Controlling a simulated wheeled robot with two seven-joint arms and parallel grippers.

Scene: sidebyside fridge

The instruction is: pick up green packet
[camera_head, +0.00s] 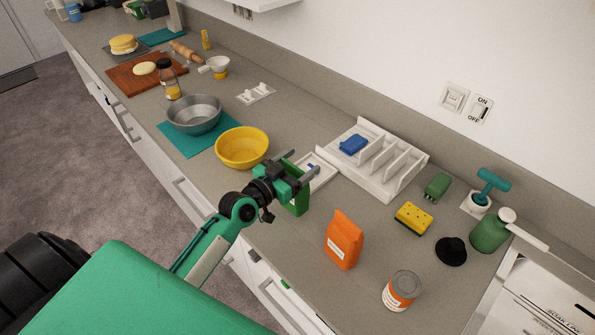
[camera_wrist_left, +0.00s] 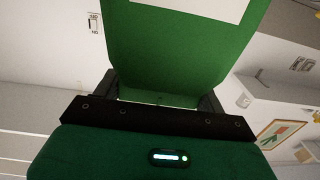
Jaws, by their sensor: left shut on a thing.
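The green packet (camera_head: 299,204) is between the fingers of my left gripper (camera_head: 300,172), near the front edge of the counter. In the left wrist view the packet (camera_wrist_left: 180,48) fills the upper middle, with part of a white label at its top. The left gripper (camera_wrist_left: 160,98) is shut on it. In the head view the gripper hides part of the packet. I cannot tell whether its bottom touches the counter. My right gripper is not in view.
An orange packet (camera_head: 343,240) and a can (camera_head: 401,291) stand to the right. A white divided rack (camera_head: 391,163) with a blue item is behind. A yellow bowl (camera_head: 242,147) is just left. A yellow sponge (camera_head: 413,218) lies farther right.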

